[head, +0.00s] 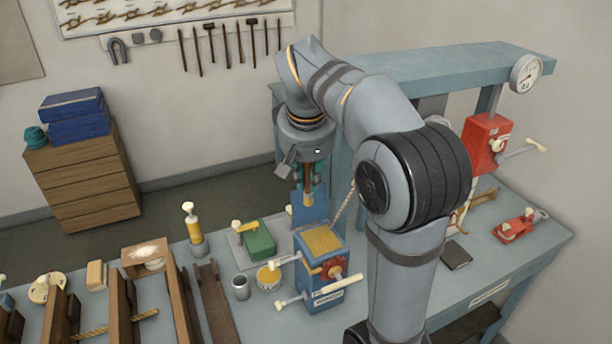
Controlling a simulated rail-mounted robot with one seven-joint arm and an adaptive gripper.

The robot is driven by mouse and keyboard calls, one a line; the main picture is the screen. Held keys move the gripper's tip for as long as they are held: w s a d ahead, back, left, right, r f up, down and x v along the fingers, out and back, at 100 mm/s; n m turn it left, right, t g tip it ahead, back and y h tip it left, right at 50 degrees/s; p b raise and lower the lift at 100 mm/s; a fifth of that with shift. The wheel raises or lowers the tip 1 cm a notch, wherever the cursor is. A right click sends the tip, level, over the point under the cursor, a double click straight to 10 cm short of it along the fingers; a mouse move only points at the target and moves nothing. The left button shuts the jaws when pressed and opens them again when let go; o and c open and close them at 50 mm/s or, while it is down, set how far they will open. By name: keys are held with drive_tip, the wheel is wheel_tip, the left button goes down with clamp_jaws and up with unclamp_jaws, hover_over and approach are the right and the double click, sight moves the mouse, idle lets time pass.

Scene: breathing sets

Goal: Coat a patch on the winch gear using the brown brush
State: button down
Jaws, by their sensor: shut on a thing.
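My gripper (309,178) is shut on the brown brush (308,197), which hangs with its pale tip down. The blue box labelled winch (318,290) stands on the bench below and slightly right of the brush. The winch gear (333,268) looks like the red toothed part on the box's front, partly behind a pale crank handle. The brush tip shows above the box in this view, in front of its raised blue back; I cannot tell the exact gap.
A yellow pot (268,277) and a grey cup (241,287) stand left of the winch. A green block (258,241) lies behind them. A red pump (487,141) is at right. My arm hides part of the bench.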

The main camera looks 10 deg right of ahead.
drive_tip(key=shift+s+f, duration=0.2)
drive_tip(key=shift+s, duration=0.2)
drive_tip(key=shift+m, duration=0.3)
drive_tip(key=f+b, duration=0.4)
drive_tip(key=f, duration=0.1)
drive_tip(key=shift+a+b, duration=0.2)
drive_tip(key=shift+b, duration=0.2)
